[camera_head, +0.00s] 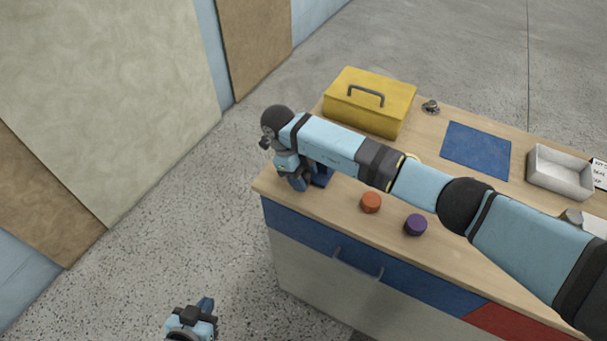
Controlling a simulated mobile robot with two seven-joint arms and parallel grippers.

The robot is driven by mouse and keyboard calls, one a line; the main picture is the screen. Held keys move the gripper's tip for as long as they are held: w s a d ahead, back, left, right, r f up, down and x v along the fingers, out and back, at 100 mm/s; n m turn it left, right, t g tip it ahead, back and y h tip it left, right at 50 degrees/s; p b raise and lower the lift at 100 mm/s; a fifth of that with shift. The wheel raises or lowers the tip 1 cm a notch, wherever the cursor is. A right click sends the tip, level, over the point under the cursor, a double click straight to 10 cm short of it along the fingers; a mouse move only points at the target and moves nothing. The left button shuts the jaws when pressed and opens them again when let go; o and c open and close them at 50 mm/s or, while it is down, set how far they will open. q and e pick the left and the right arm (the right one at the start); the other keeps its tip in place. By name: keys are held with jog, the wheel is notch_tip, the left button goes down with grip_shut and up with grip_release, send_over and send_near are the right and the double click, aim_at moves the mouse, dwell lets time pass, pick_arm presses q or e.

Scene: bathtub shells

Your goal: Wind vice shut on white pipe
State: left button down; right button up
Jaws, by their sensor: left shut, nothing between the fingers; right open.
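The vice (321,175) is a dark blue shape at the near left corner of the workbench, mostly hidden behind my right wrist and forearm. I cannot make out its handle or how far its jaws are apart. I cannot pick out the white pipe. My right gripper (298,182) points down beside the vice at the bench's left end; it is open, and whether it touches the vice is hidden. My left gripper (204,306) is low at the bottom of the view, over the floor, away from the bench, shut and empty.
On the wooden bench top (480,195) are a yellow toolbox (375,95), a blue mat (476,149), a white tray (560,172), a small metal part (430,106), an orange cap (371,202) and a purple cap (415,225). My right arm crosses above the bench. Open floor lies left.

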jog(key=shift+c, duration=0.2)
jog(key=c, duration=0.7)
jog(key=shift+f, duration=0.1)
